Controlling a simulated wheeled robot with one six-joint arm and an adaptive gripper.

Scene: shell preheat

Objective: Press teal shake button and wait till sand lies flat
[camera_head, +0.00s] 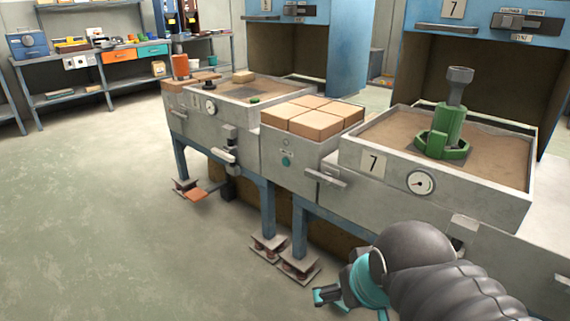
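Brown sand (385,137) fills the right box (445,192), marked 7. A green metal piece with a grey funnel-like top (440,130) stands in this sand. The sand looks slightly uneven. More sand (240,92) lies in the left box.
Several tan blocks (312,118) cover the middle cabinet's top. A lever (325,178) and a gauge (420,183) sit on the fronts. Shelves (90,75) line the back left. The left floor (90,220) is clear.

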